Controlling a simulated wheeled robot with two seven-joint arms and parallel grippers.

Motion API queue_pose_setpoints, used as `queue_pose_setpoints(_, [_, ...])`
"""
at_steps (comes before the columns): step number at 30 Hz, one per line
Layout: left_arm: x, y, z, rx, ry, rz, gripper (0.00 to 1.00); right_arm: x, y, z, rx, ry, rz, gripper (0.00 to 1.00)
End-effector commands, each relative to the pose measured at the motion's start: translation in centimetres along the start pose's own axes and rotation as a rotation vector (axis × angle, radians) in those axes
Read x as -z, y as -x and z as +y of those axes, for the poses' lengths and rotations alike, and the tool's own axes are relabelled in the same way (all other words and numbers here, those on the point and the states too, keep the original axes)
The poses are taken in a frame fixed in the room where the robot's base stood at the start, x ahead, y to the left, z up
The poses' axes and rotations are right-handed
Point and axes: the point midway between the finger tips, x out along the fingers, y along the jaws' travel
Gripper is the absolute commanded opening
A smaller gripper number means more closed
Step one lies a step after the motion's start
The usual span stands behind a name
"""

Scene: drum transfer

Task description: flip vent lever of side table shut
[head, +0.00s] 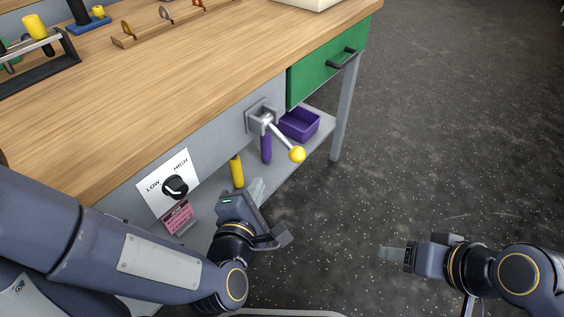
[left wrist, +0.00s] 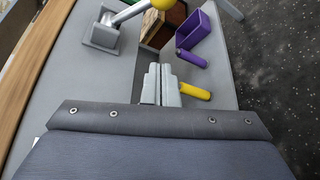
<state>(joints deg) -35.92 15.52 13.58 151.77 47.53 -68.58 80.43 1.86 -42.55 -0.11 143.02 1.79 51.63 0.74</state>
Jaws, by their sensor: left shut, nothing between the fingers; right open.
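The vent lever (head: 280,137) is a metal arm with a yellow ball knob (head: 297,154), on a grey square mount (head: 260,115) on the table's front panel. In the head view it points down and to the right, out from the panel. My left gripper (head: 257,190) is shut and empty, below and left of the knob, apart from it. The left wrist view shows the closed fingers (left wrist: 161,84) and the lever mount (left wrist: 101,33) ahead to the upper left, with the knob partly cut off at the top edge. My right gripper (head: 391,254) is open and empty over the floor at right.
The lower shelf holds a purple bin (head: 300,124) and yellow and purple cylindrical items. Open floor lies to the right.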

Motion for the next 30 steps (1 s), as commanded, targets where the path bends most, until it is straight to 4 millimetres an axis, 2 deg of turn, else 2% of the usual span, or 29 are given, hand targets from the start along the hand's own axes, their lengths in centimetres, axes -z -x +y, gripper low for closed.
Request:
queue_pose_setpoints(5, [0.1,-0.7,-0.1,0.001,0.001,0.002,0.00,-0.1,-0.2,0.1,0.000,0.000,0.000,0.54])
queue_pose_setpoints(8, [0.1,-2.0,-0.2,0.001,0.002,0.004,0.00,-0.3,-0.5,0.2,0.000,0.000,0.000,0.54])
queue_pose_setpoints(20, [0.2,-10.3,-0.2,0.000,-0.001,0.003,0.00,-1.1,-2.1,1.0,0.000,0.000,0.000,0.54])
queue_pose_setpoints(21, [-0.9,-10.0,0.0,0.000,-0.003,-0.007,0.00,-0.9,-1.9,0.8,0.000,0.000,0.000,0.54])
queue_pose_setpoints(24, [-2.3,-9.3,0.0,0.001,-0.002,-0.006,0.00,-0.9,-1.7,0.8,0.000,0.000,0.000,0.54])
queue_pose_setpoints(30, [-3.7,-8.8,0.0,0.001,-0.002,-0.002,0.00,-0.9,-1.7,0.8,0.000,0.000,0.000,0.54])
